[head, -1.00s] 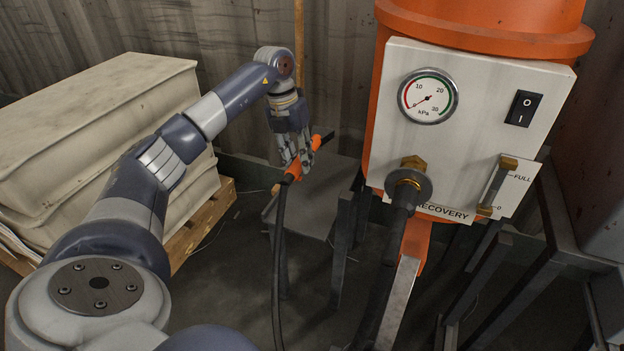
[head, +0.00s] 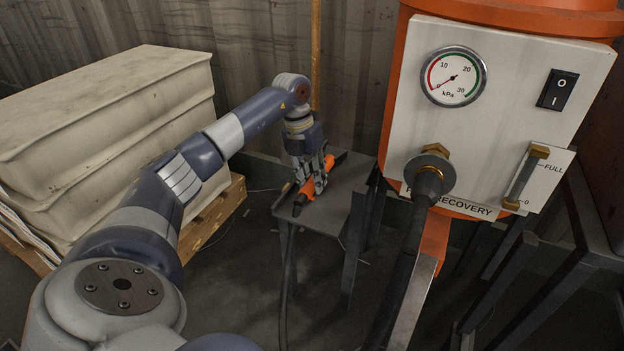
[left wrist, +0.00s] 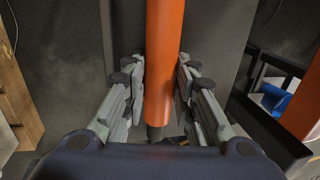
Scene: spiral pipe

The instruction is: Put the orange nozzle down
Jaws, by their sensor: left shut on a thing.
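The orange nozzle (head: 307,192) has black ends and a dark hose that hangs down below the stand. It is at a small grey metal stand (head: 349,204), at the level of its top; I cannot tell whether it touches the surface. My left gripper (head: 313,175) reaches down from above and is shut on the nozzle's orange body. In the left wrist view the nozzle (left wrist: 164,60) runs lengthwise between the two fingers (left wrist: 160,95), which lie along both its sides. My right gripper is not in view.
An orange recovery machine with a white panel (head: 505,110), gauge and switch stands to the right, its thick black hose (head: 405,250) running down in front. Stacked pale slabs (head: 110,110) on a wooden pallet (head: 210,215) stand on the left. A corrugated wall closes the back.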

